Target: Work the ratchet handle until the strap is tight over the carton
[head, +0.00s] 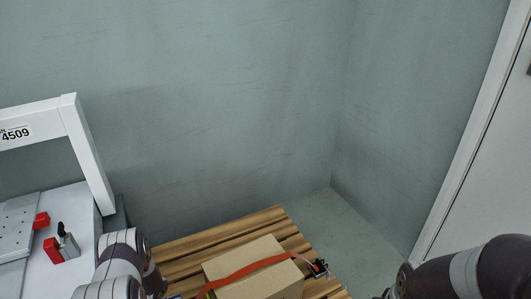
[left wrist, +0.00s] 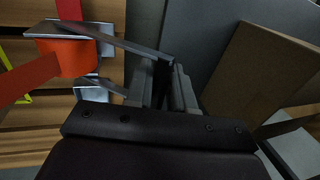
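The brown carton (head: 262,279) sits on the wooden pallet (head: 190,245) at the bottom of the head view. An orange-red strap (head: 248,270) crosses its top. In the left wrist view the strap (left wrist: 28,82) runs to an orange winding (left wrist: 72,57) between grey metal plates of the ratchet. The grey ratchet handle (left wrist: 125,42) reaches from there to my left gripper (left wrist: 170,72). Its fingers are close together at the handle's end and look shut on it; the contact is partly hidden. In the head view my left arm hides the ratchet. My right gripper is out of view.
A small black and red fitting (head: 318,268) is at the carton's right side. A white gantry (head: 85,150) with red blocks (head: 52,250) on its table stands at left. Grey walls close off the back and right. Bare floor (head: 335,220) shows right of the pallet.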

